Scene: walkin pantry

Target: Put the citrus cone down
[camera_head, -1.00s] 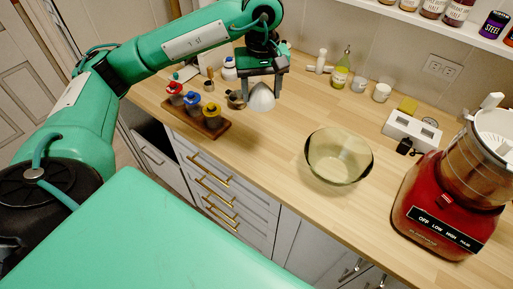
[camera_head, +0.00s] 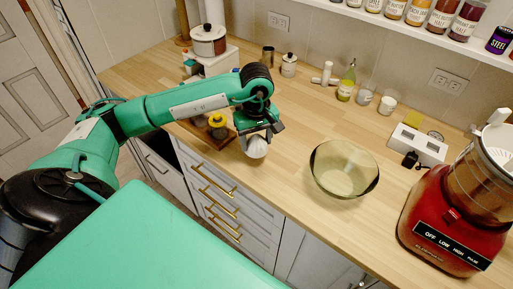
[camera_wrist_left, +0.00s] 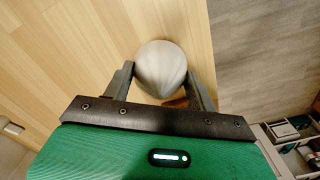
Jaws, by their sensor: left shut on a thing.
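The citrus cone (camera_head: 257,148) is a pale, ribbed dome near the front edge of the counter in the head view. My left gripper (camera_head: 246,140) is shut on it. In the left wrist view the cone (camera_wrist_left: 161,68) sits between the two fingers of the left gripper (camera_wrist_left: 161,88), over the wooden counter near its edge. I cannot tell whether the cone touches the counter. My right gripper does not show.
A glass bowl (camera_head: 344,170) stands right of the cone on the wooden counter (camera_head: 300,118). A red food processor (camera_head: 450,215) stands further right. A yellow-topped jar (camera_head: 217,122) on a wooden rack is left of the gripper. Counter between cone and bowl is clear.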

